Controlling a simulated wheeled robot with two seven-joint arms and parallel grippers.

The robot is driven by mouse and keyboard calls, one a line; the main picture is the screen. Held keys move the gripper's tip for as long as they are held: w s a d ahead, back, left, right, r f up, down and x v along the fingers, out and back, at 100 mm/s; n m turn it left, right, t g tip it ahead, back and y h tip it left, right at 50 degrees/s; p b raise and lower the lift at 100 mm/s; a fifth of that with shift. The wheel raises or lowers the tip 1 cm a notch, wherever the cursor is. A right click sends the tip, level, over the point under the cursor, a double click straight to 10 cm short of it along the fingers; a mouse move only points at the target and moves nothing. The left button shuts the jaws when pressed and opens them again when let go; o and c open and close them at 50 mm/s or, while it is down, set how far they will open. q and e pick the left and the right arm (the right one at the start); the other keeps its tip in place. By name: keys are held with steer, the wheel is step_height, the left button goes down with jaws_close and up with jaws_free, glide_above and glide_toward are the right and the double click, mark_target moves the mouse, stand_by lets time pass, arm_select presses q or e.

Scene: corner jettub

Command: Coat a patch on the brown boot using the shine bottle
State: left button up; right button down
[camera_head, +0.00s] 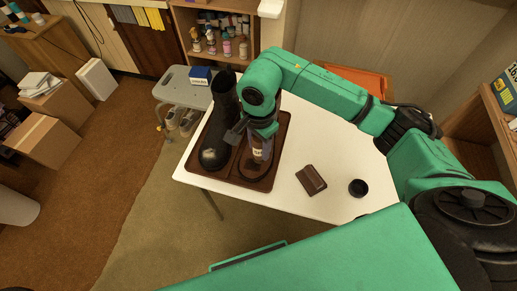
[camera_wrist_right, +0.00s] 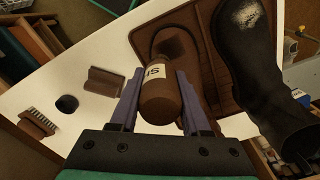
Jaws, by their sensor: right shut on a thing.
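My right gripper (camera_head: 258,132) is shut on the shine bottle (camera_head: 260,152), a brown bottle with a white label. In the right wrist view the bottle (camera_wrist_right: 160,98) sits between the two fingers (camera_wrist_right: 160,85). The brown boot (camera_head: 254,171) stands in the tray behind and below the bottle, mostly hidden by my gripper and arm. In the right wrist view the brown boot (camera_wrist_right: 168,42) shows just beyond the bottle; I cannot tell whether they touch. No coated patch on it is clear. My left gripper is not in view.
A black boot (camera_head: 213,152) with a pale toe patch stands beside it on the brown tray (camera_head: 232,181). On the white table (camera_head: 325,150) lie a dark brown block (camera_head: 311,179), a black cap (camera_head: 358,188) and a brush (camera_wrist_right: 38,122). A grey stool (camera_head: 178,90) adjoins the table.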

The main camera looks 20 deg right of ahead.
steer(key=shift+r+p, duration=0.75)
steer(key=shift+r, duration=1)
steer(key=shift+d, duration=0.1)
